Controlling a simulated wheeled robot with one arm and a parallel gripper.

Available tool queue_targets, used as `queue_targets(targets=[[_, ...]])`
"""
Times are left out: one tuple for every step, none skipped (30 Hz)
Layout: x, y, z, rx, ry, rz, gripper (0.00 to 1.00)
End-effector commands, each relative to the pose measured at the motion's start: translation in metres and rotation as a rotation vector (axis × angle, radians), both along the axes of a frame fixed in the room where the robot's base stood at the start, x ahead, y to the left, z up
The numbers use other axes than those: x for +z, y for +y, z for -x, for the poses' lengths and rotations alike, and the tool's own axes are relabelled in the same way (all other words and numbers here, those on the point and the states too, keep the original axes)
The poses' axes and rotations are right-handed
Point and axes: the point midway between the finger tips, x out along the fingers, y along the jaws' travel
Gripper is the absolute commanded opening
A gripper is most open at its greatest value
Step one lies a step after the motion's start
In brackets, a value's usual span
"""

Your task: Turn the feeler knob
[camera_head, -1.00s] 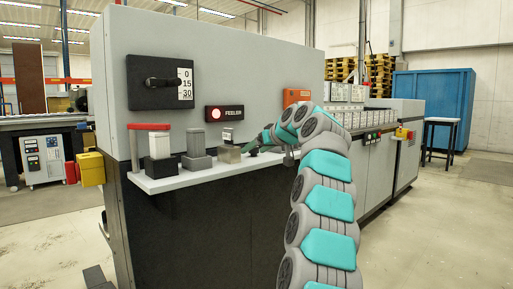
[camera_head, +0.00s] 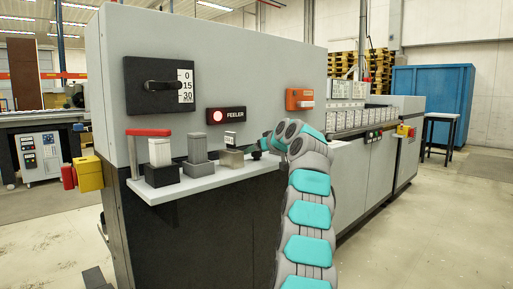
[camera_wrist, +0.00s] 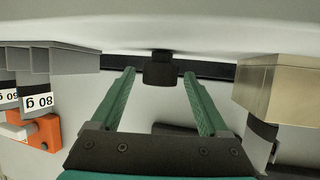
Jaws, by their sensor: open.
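In the wrist view a short black knob (camera_wrist: 160,70) projects between the two green fingers of my gripper (camera_wrist: 160,74). The fingers are open, one on each side of the knob, with a gap at both sides. In the head view my gripper (camera_head: 260,146) is small and dark, close to the machine face at the right end of the shelf, and that knob cannot be told apart there. The FEELER panel (camera_head: 236,114) with a lit red lamp is above and left of my gripper. A black handle (camera_head: 163,85) lies level on a plate marked 0, 15, 30.
A narrow shelf (camera_head: 196,183) carries several grey and metal blocks. The nearest metal block (camera_head: 231,158) is just left of my gripper and shows large in the wrist view (camera_wrist: 275,92). An orange box (camera_head: 299,99) is above right. Open floor lies at right.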

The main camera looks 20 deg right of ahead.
Motion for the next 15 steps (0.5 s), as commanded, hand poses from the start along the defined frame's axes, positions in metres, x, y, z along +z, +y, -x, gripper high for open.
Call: queue_targets(targets=[[-0.0005,-0.0003,-0.0024,0.0,0.001,-0.001,0.78],[-0.0011,-0.0002,-0.0034,0.0,0.0,-0.001,0.78],[-0.0017,-0.0001,-0.0043,0.0,0.0,-0.001,0.78],[-0.002,0.0,-0.0047,0.0,0.0,-0.001,0.78],[-0.0023,0.0001,-0.0049,0.0,0.0,-0.001,0.78],[-0.0023,0.0002,-0.0051,0.0,-0.001,-0.001,0.78],[-0.0026,0.0002,-0.0051,0.0,-0.001,-0.001,0.78],[-0.0024,0.0003,-0.0051,0.0,-0.001,-0.001,0.78],[-0.0025,0.0003,-0.005,0.0,-0.001,-0.001,0.78],[-0.0025,0.0003,-0.0049,0.0,-0.001,-0.001,0.78],[-0.0025,0.0003,-0.0049,0.0,-0.001,-0.001,0.78],[-0.0025,0.0004,-0.0049,0.0,0.0,-0.001,0.75],[-0.0023,0.0004,-0.0049,0.0,-0.001,-0.001,0.71],[-0.0024,0.0004,-0.0048,0.0,0.0,-0.001,0.68],[-0.0024,0.0004,-0.0048,0.0,0.0,-0.001,0.64]])
